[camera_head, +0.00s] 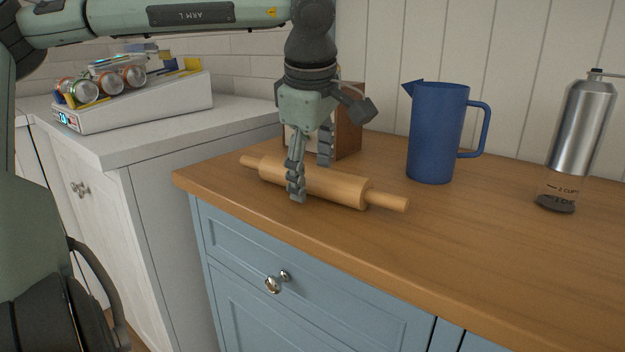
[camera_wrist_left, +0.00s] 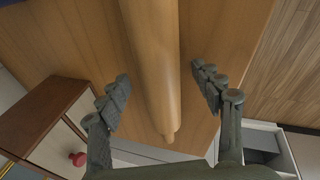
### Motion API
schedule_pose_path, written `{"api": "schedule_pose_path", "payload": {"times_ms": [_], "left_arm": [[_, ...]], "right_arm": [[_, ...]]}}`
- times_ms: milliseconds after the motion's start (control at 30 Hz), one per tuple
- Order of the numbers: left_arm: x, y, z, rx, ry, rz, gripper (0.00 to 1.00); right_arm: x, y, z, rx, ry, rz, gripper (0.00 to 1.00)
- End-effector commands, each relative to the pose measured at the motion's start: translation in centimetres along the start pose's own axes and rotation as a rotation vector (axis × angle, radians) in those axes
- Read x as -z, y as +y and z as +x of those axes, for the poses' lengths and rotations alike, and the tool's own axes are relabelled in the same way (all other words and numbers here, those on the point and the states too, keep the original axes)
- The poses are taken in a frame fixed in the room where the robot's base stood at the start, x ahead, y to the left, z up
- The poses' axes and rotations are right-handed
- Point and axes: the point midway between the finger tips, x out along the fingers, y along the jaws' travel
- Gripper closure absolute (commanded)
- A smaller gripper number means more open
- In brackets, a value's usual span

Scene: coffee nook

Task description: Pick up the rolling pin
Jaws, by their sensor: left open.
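The wooden rolling pin (camera_head: 342,187) lies on the wooden counter top (camera_head: 480,235), near its left end, with one handle toward the left and the other toward the right. My left gripper (camera_head: 311,178) points down over the pin's left half, with one finger in front of the pin and the other behind it. The finger in front hides part of the barrel. In the left wrist view the pin (camera_wrist_left: 158,60) runs between the two fingers of my open left gripper (camera_wrist_left: 165,92), with a gap on each side. My right gripper is not in view.
A blue pitcher (camera_head: 436,135) stands behind and right of the pin. A metal and clear dispenser (camera_head: 583,125) stands further right. A brown wooden box (camera_head: 349,138) is close behind my gripper. A white scale-like tray (camera_head: 150,105) with cans sits on the left counter. The counter's right front is clear.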

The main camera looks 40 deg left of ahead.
Motion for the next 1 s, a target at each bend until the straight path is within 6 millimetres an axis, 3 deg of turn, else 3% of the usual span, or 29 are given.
{"api": "schedule_pose_path", "payload": {"times_ms": [133,667,1000], "left_arm": [[0.00,0.00,-0.03,0.000,0.000,0.000,0.35],[0.00,0.01,-0.07,0.000,0.000,0.000,1.00],[0.07,0.20,-0.53,-0.003,0.000,0.000,1.00]], "right_arm": [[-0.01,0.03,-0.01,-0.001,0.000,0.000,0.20],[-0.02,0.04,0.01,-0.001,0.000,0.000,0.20],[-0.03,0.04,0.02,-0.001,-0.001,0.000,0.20]]}}
